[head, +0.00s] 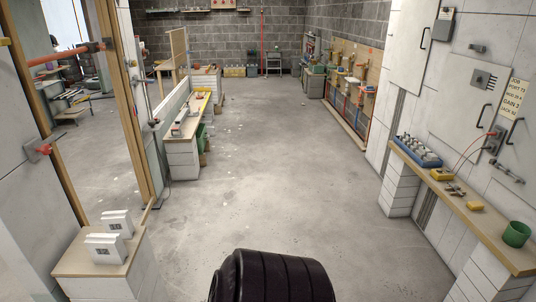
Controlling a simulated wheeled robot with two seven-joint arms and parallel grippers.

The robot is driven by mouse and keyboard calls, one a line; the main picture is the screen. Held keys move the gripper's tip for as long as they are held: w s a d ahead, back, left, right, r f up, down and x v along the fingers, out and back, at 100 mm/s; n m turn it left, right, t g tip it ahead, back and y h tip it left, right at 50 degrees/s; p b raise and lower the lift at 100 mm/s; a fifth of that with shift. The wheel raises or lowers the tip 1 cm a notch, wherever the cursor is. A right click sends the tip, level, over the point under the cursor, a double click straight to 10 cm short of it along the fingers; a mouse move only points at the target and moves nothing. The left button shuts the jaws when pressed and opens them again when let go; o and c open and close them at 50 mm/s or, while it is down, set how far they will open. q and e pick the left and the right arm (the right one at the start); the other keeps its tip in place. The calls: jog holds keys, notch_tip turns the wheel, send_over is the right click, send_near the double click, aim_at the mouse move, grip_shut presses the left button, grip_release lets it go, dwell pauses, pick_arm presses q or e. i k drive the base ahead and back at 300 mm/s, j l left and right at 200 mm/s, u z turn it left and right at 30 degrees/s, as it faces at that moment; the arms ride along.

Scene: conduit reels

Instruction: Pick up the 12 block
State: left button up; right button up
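Two white blocks stand on a wood-topped white stand (72,262) at the lower left of the head view. The numbers are too small to read for sure, so I cannot tell which one is the 12 block. The two blocks stand close together. Neither of my grippers is in view.
A wooden wall shelf (460,206) on the right holds a blue tray (419,152), yellow items and a green cup (516,234). A long workbench (184,131) stands left of centre. The concrete floor (270,170) between is mostly clear. A wood-framed opening is at left.

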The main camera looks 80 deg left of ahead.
aim_at(103, 248)
jog(key=l+u, duration=0.1)
jog(key=u, duration=3.9)
jog(key=i+j+z, duration=0.2)
jog(key=j, duration=0.25)
jog(key=i, duration=0.1)
